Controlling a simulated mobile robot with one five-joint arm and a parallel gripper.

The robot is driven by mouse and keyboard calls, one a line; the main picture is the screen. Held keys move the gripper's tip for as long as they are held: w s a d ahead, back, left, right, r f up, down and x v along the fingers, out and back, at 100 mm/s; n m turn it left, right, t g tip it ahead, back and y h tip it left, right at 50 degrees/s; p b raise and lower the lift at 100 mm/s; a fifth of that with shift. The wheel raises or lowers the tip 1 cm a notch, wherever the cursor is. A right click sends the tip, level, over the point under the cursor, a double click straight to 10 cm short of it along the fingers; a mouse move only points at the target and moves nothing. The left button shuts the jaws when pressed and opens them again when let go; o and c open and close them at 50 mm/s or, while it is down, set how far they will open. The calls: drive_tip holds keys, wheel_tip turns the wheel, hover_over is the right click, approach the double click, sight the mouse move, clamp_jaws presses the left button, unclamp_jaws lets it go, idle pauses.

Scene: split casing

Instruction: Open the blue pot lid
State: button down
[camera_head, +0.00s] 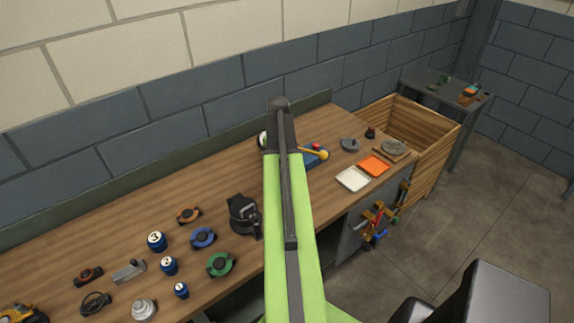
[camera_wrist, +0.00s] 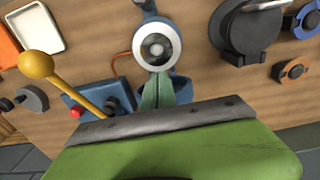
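In the wrist view a round blue-rimmed piece with a pale ring and grey centre (camera_wrist: 157,45) faces the camera. A blue rounded body (camera_wrist: 180,86) lies just below it, partly behind my fingers. These look like the lid and pot, but I cannot tell exactly how they join. My gripper (camera_wrist: 158,76) shows as two narrow green fingers side by side, looking shut, tips just below the round piece. I cannot tell if they touch it. In the head view my arm hides most of this spot; a pale round edge (camera_head: 263,140) shows left of it.
A blue box (camera_head: 313,158) with a yellow ball lever and red button stands close right of my arm. A black lidded device (camera_head: 243,214) stands to the left. White (camera_head: 352,179) and orange (camera_head: 374,165) trays lie right. Numbered blue jars and coloured rings fill the bench's left.

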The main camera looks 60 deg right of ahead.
drive_tip(key=r+p, duration=0.2)
drive_tip(key=p, duration=0.1)
drive_tip(key=s+r+p, duration=0.1)
drive_tip(key=r+p, duration=0.1)
drive_tip(key=p, duration=0.1)
drive_tip(key=shift+s+a+r, duration=0.15)
drive_tip(key=shift+a+r, duration=0.05)
idle(0.4)
